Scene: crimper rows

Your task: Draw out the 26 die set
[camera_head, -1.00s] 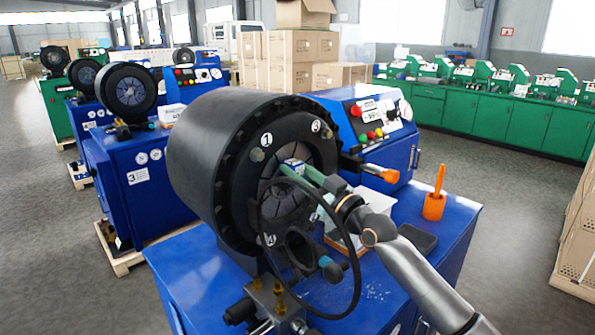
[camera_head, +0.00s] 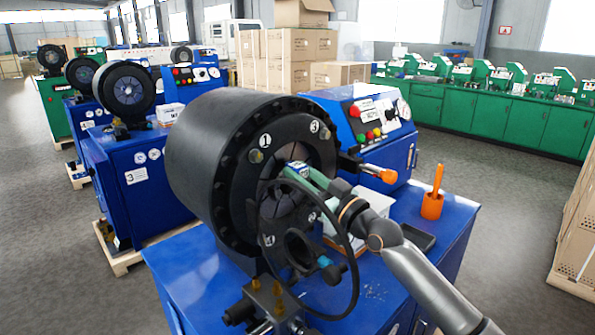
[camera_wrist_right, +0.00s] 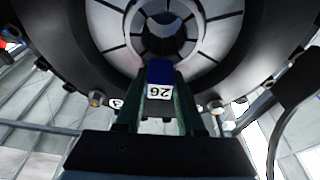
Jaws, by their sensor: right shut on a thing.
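The 26 die set shows as a small blue block with a white "26" label (camera_wrist_right: 160,92) in the right wrist view; in the head view it is a small patch (camera_head: 299,168) at the crimper's face. My right gripper (camera_head: 311,177) is shut on it, its green fingers along both sides. In the wrist view the fingers (camera_wrist_right: 160,110) point at the die ring (camera_wrist_right: 208,38) of the black crimper head (camera_head: 200,150). The block's far end lies in front of the ring's near edge; whether it still touches the ring I cannot tell. My left gripper is not in view.
A black hose (camera_head: 357,265) loops in front of the crimper face, close to my right gripper. An orange-tipped handle (camera_head: 388,176) juts out beside my wrist.

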